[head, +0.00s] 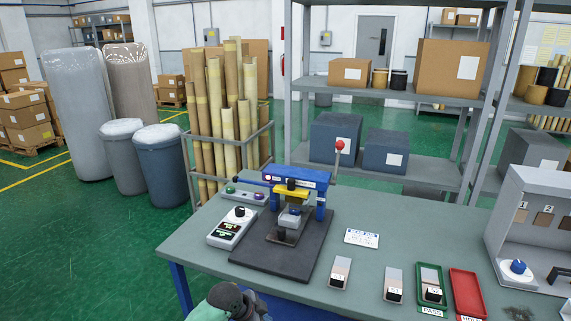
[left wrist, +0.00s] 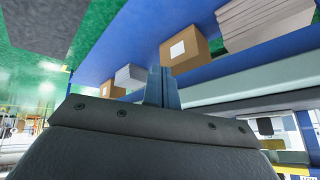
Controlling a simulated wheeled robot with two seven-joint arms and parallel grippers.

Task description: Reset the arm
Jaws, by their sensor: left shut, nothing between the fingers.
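My left gripper (left wrist: 162,80) shows in the left wrist view, its fingers together with nothing between them. Its dark housing fills the lower part of that view. In the head view, a rounded piece of my arm shows at the bottom edge, left of centre, just in front of the table's near edge; the fingers cannot be made out there. My right gripper is in neither view. On the table (head: 400,220) stands a blue and yellow bench device (head: 297,180) on a dark base plate (head: 300,252), with a red-knobbed lever (head: 339,147) raised at its right.
A keypad box (head: 232,227) lies left of the base plate. Small labelled samples, a green tray (head: 431,310) and a red tray (head: 467,293) lie to the right. A grey booth (head: 530,215) stands far right. In the wrist view, cardboard boxes (left wrist: 184,50) sit on a blue surface.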

